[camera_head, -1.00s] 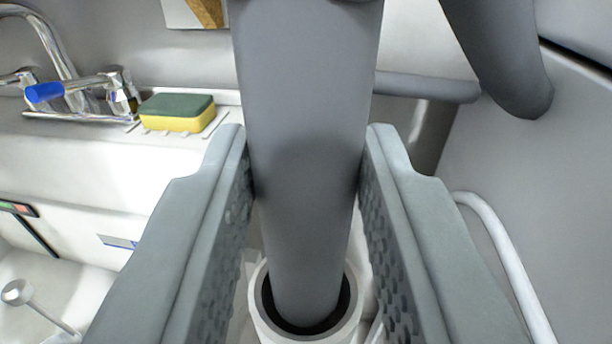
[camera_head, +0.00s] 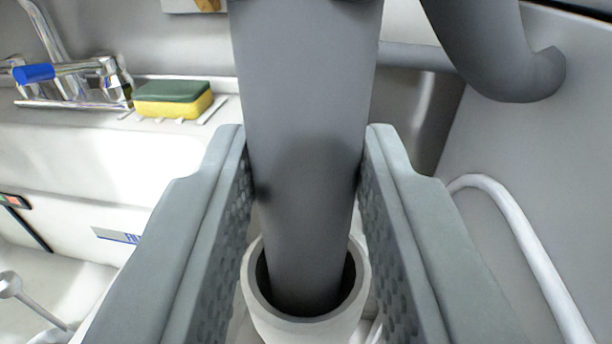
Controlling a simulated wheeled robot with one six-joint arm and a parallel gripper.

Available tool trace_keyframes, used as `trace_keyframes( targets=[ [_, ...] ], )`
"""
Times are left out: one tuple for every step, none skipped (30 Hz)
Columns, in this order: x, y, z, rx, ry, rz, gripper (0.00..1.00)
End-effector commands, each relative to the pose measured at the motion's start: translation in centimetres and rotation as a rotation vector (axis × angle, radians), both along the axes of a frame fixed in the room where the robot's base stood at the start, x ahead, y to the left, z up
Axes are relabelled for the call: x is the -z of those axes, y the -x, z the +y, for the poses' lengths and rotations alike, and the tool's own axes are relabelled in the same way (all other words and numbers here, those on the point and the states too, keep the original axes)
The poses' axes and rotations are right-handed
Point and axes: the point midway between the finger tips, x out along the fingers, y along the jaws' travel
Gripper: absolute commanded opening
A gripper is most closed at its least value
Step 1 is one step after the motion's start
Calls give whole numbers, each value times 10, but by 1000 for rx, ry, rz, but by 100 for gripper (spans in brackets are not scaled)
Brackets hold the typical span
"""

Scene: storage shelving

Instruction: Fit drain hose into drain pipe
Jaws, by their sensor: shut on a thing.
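The grey drain hose (camera_head: 306,90) runs down the middle of the view. My gripper (camera_head: 305,185) is shut on it, one textured jaw on each side. The white drain pipe (camera_head: 304,326) stands upright below, with its round open mouth facing up. The lower end of the hose is inside the pipe's mouth, with a dark gap around it. How deep the hose goes is hidden by the rim. The upper part of the hose leaves the top of the view.
A tap with a blue handle (camera_head: 34,73) and a green and yellow sponge (camera_head: 173,99) sit on the white sink ledge at left. A grey curved pipe (camera_head: 490,55) is at upper right. A white bent tube (camera_head: 520,230) runs down the right side.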

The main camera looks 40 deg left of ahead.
Motion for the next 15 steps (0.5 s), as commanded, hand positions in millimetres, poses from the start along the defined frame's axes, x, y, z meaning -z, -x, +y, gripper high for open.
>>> trace_keyframes(
  targets=[
    [1,0,0,0,0,0,0],
    [2,0,0,0,0,0,0],
    [2,0,0,0,0,0,0],
    [3,0,0,0,0,0,0],
    [4,0,0,0,0,0,0],
    [4,0,0,0,0,0,0],
    [5,0,0,0,0,0,0],
    [6,0,0,0,0,0,0],
    [7,0,0,0,0,0,0],
    [7,0,0,0,0,0,0],
    [8,0,0,0,0,0,0],
    [9,0,0,0,1,1,0],
    [9,0,0,0,1,1,0],
    [10,0,0,0,1,1,0],
    [11,0,0,0,1,1,0]
  ],
)
